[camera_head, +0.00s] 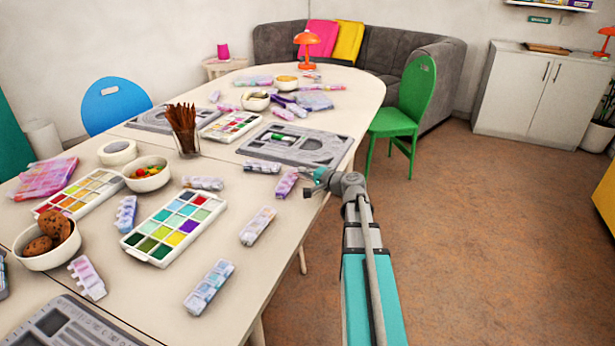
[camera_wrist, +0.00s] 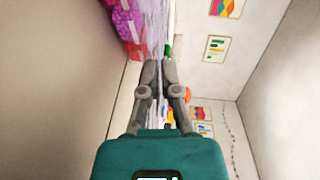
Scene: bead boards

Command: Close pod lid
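Several small pastel bead pods lie on the table. The nearest to my gripper is a purple-pink pod (camera_head: 287,183) at the table's right edge. Other pods include a pink-white one (camera_head: 257,226), a blue-white one (camera_head: 209,287) and a pale one (camera_head: 88,277). I cannot tell which lid is open.
A grey bead board (camera_head: 295,147) lies behind my gripper. A paint tray (camera_head: 174,226), a pencil cup (camera_head: 184,130) and bowls, one with cookies (camera_head: 47,240), crowd the table. A green chair (camera_head: 404,112) stands at the right. The floor (camera_head: 480,240) on the right is clear.

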